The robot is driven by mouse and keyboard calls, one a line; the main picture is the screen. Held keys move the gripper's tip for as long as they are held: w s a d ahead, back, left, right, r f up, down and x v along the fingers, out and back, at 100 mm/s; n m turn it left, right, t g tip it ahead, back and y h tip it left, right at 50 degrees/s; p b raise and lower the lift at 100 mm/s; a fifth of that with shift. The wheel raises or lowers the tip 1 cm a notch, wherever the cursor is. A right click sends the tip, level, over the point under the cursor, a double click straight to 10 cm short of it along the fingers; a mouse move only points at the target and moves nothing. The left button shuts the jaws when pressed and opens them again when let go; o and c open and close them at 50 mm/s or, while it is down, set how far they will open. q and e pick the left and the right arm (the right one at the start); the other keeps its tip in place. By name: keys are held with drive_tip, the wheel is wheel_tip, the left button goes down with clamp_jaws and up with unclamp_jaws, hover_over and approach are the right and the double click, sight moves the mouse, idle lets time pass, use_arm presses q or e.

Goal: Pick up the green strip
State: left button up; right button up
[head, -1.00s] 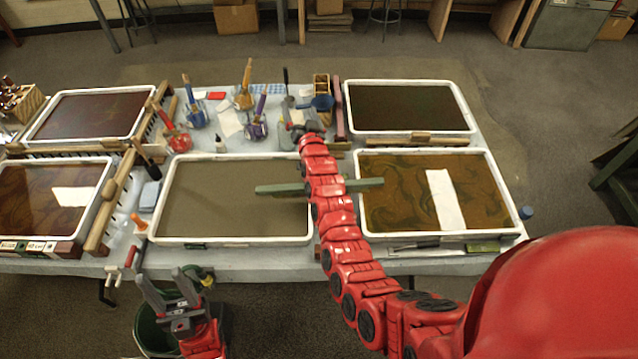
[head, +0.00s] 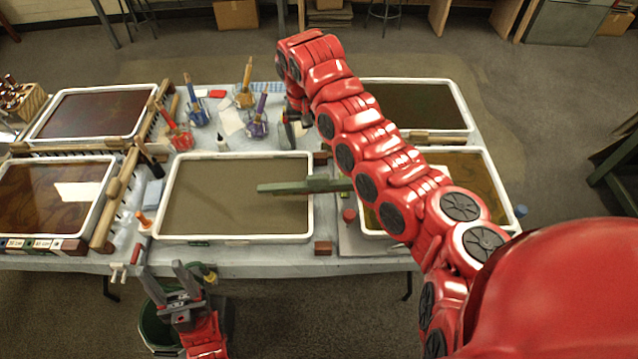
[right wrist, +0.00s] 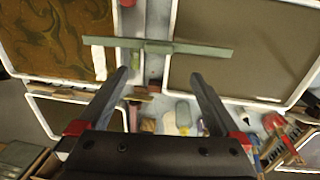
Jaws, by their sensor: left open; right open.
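The green strip (head: 300,187) is a long flat bar, lying across the gap between the plain grey-brown tray (head: 235,239) and the orange marbled tray (head: 489,170). My right arm hides its right end in the head view. It shows nearly whole in the right wrist view (right wrist: 190,49), just beyond my fingertips. My right gripper (right wrist: 160,75) is open and empty, with the strip crossing ahead of its two fingers, apart from them. In the head view my right gripper (head: 290,135) is small and dark, behind the strip. My left gripper (head: 166,270) is open and empty at the table's front edge.
Several jars with brushes (head: 257,122) stand behind the grey-brown tray. More trays lie at the left and back right. A wooden block (head: 323,247) sits at the front of the gap. A dark green bucket (head: 152,333) stands below my left gripper.

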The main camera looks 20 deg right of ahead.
drive_tip(key=b, duration=0.2)
hover_over(318, 176)
drive_tip(key=a, duration=0.1)
wheel_tip(318, 176, down, 9)
drive_tip(key=shift+f, duration=0.1)
drive_tip(key=shift+f+p, duration=0.75)
drive_tip(key=shift+d+f+p, duration=0.2)
drive_tip(key=shift+f+p, duration=0.4)
drive_tip(key=shift+p, duration=0.05)
drive_tip(key=f, duration=0.1)
drive_tip(key=f+p, duration=0.1)
drive_tip(key=f, duration=0.1)
drive_tip(key=shift+d+f, duration=0.25)
drive_tip(key=shift+f, duration=0.4)
drive_tip(key=shift+c, duration=0.2)
drive_tip(key=c, duration=1.3)
drive_tip(key=shift+r, duration=0.15)
